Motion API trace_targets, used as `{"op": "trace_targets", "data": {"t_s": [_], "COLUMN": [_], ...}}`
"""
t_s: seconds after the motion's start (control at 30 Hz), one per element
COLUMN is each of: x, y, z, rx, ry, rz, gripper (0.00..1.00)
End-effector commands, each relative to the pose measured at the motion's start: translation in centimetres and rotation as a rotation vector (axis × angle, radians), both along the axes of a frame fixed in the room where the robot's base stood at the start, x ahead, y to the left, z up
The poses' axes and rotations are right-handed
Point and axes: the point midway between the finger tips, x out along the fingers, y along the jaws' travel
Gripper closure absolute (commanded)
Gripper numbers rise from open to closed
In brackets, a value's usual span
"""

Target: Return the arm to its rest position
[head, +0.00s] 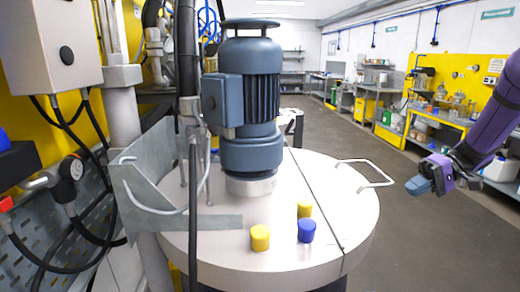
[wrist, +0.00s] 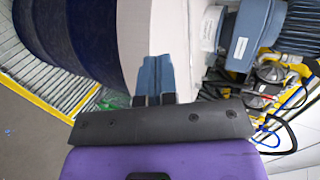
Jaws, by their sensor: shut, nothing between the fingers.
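My gripper (head: 420,186) is at the right in the head view, at the end of my purple arm. It hangs in the air beyond the right edge of the drum lid, apart from the lid handle. Its blue-grey fingers are together and empty; they also show in the wrist view (wrist: 156,76). The wrist view shows the drum side and the pale lid close beyond the fingers, turned sideways.
The drum lid (head: 340,205) carries a blue-grey motor (head: 250,100), a wire handle (head: 372,174), two yellow caps (head: 260,238) (head: 304,210) and a blue cap (head: 306,230). A grey control box (head: 60,45) is at left. Open floor (head: 350,130) lies behind; workbenches stand along the right wall.

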Motion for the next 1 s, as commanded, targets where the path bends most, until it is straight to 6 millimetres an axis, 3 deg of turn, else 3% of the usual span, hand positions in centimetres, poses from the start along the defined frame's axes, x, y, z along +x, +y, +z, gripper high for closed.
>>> {"op": "trace_targets", "data": {"t_s": [0.2,0.5,1.0], "x": [-3.4,-8.9,-18.3], "y": [4.4,8.7,12.4], "z": [4.1,7.9,11.5], "rx": [-0.204,-0.492,-0.890], "ry": [0.029,0.015,-0.189], "rz": [0.049,0.053,-0.083], "gripper": [1.00,1.00,1.00]}}
